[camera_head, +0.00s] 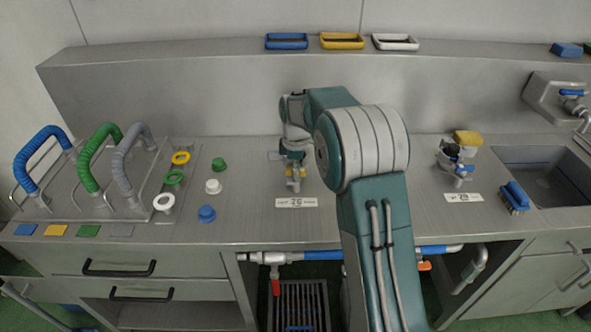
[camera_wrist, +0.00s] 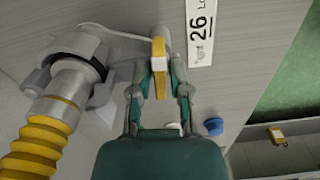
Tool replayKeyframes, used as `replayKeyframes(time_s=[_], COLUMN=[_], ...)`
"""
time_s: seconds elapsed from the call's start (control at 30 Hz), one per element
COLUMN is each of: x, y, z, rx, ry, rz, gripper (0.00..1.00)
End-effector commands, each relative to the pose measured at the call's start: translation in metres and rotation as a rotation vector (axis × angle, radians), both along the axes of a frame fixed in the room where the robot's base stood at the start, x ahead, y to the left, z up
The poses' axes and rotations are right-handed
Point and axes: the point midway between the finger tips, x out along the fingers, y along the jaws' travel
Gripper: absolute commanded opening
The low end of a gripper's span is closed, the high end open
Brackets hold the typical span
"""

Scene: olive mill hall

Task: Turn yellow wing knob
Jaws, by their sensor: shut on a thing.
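The yellow wing knob (camera_wrist: 159,49) shows in the wrist view as a narrow yellow bar with a pale centre, at the side of a grey valve fitting (camera_wrist: 75,52). My gripper (camera_wrist: 160,67) has one finger on each side of the knob and is shut on it. In the head view a small part of the yellow knob (camera_head: 301,170) shows low on the fitting, under my gripper (camera_head: 291,156). The fingertips and much of the knob are small there and partly hidden. The label "26" (camera_head: 296,203) lies on the counter in front of the fitting.
A yellow ribbed hose (camera_wrist: 36,145) runs from the fitting in the wrist view. Coloured caps, including a blue one (camera_head: 207,214), stand to the left. Hose-covered handles (camera_head: 92,165) stand farther left. Another valve (camera_head: 457,165) and a sink (camera_head: 545,170) are to the right.

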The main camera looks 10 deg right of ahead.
Motion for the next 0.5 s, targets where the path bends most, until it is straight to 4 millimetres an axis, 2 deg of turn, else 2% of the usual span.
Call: replayKeyframes(time_s=[0.2, 0.5], x=[0.0024, 0.0026], y=[0.0003, 0.0002], z=[0.0012, 0.0014], rx=[0.000, 0.000], ry=[-0.009, -0.010], rz=[0.093, 0.139], gripper=[0.00, 0.00])
